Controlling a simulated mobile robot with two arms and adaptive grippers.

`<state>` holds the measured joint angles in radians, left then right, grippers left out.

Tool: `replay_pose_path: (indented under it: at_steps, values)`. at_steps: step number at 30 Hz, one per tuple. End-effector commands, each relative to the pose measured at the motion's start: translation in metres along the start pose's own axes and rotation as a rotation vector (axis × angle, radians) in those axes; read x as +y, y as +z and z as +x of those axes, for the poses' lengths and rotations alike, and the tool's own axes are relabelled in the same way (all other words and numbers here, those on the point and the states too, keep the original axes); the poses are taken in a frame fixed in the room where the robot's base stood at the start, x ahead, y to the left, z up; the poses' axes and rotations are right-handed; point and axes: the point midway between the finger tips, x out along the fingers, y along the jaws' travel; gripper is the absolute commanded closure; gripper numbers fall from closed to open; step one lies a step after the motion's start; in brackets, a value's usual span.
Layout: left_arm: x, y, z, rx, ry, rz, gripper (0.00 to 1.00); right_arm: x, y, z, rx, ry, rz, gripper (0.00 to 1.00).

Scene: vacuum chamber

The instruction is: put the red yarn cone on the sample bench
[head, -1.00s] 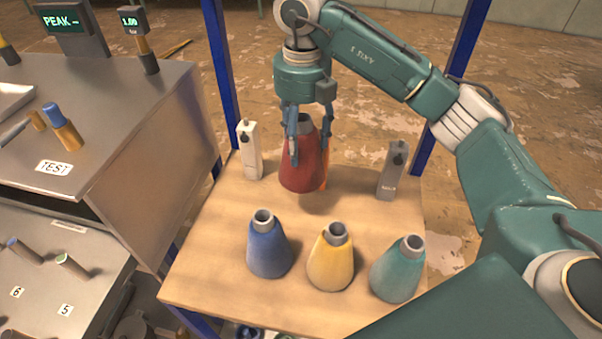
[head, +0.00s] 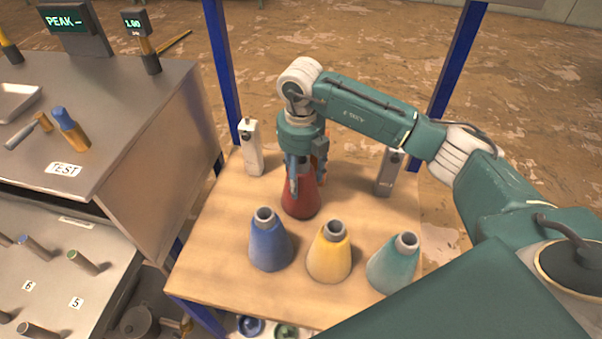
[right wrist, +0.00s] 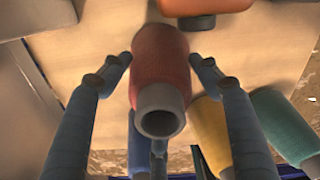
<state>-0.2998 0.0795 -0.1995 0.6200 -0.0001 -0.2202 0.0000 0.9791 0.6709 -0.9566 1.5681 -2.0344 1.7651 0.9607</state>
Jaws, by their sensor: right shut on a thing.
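The red yarn cone (head: 300,201) is upright at the wooden table top, behind the row of other cones. I cannot tell whether its base touches the wood. My right gripper (head: 306,184) points down with its fingers on either side of the cone and is shut on it. In the right wrist view the red cone (right wrist: 161,62) sits between the two fingertips (right wrist: 161,59), its grey tip towards the camera. A metal bench (head: 135,95) with a TEST label stands at the left. My left gripper is out of view.
Blue (head: 269,243), yellow (head: 329,256) and teal (head: 393,266) cones stand in front of the red one. A white device (head: 250,150) and a grey one (head: 389,172) stand behind. Blue posts (head: 220,75) rise at the table's back. The wooden table's left front (head: 208,268) is clear.

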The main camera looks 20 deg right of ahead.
Motion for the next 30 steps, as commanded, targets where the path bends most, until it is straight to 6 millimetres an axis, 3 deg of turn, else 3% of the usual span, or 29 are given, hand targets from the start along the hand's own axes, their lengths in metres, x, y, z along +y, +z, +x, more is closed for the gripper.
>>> replay_pose_path:
  at_steps: [3, 4, 6, 19, 30]
  values:
    - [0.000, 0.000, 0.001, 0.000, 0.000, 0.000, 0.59, 0.000, 0.000, 0.000, -0.001, 0.001, 0.000, 0.95]
    - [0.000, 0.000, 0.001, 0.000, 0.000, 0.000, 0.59, 0.000, 0.000, 0.001, 0.000, 0.000, 0.000, 0.34]
    - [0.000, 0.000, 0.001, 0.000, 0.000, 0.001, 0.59, 0.000, 0.000, 0.001, 0.001, 0.000, 0.000, 0.20]
    - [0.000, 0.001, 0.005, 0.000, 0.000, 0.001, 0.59, 0.001, 0.001, -0.007, -0.002, 0.002, 0.001, 0.19]
    - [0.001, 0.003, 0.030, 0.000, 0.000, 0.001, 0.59, 0.001, 0.001, -0.081, -0.005, 0.003, 0.001, 0.19]
